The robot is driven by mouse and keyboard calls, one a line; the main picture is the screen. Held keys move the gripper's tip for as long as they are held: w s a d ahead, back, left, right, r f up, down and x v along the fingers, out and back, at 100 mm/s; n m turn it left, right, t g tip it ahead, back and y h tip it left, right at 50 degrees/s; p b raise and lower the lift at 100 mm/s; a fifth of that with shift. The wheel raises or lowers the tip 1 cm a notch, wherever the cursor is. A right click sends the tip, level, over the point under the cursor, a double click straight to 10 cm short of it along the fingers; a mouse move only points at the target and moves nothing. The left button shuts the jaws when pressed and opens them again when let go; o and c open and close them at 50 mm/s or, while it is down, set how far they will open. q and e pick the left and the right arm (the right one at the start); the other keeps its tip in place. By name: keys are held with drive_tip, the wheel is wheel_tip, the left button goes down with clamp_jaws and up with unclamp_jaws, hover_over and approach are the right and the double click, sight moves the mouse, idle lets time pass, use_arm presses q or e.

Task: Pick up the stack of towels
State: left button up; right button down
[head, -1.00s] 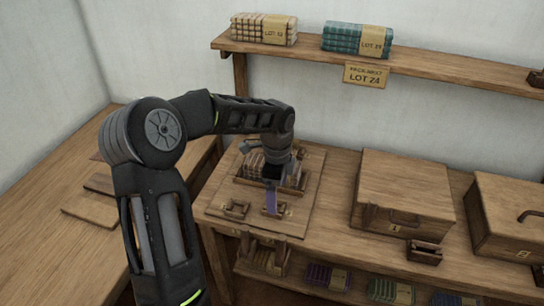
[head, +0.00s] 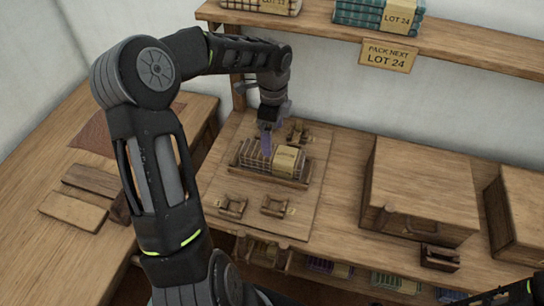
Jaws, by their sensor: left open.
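A stack of striped brown and cream towels (head: 256,158) with a pale paper band (head: 288,160) lies in a shallow wooden tray (head: 262,176) on a board on the bench. My left gripper (head: 267,142) points down at the back edge of the stack, with a purple finger showing against the stripes. It is open and nothing is held in it. I cannot tell whether the finger touches the towels. My right gripper is not in view.
Small wooden holders (head: 232,206) stand on the board before and behind the tray. A large wooden box (head: 422,185) stands to the right. Above, a shelf (head: 470,52) carries teal bundles (head: 372,14) marked LOT 24 and a "Pack next Lot 24" sign (head: 389,55).

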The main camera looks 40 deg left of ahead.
sight(272, 159)
use_arm(q)
drive_tip(key=shift+f, duration=1.25)
drive_tip(key=shift+f, duration=0.1)
drive_tip(key=f+p, duration=0.1)
drive_tip(key=f, duration=0.4)
drive_tip(key=shift+s+p, duration=0.2)
drive_tip(key=shift+p, duration=0.15)
drive_tip(key=shift+c, duration=0.3)
drive_tip(key=c, duration=1.5)
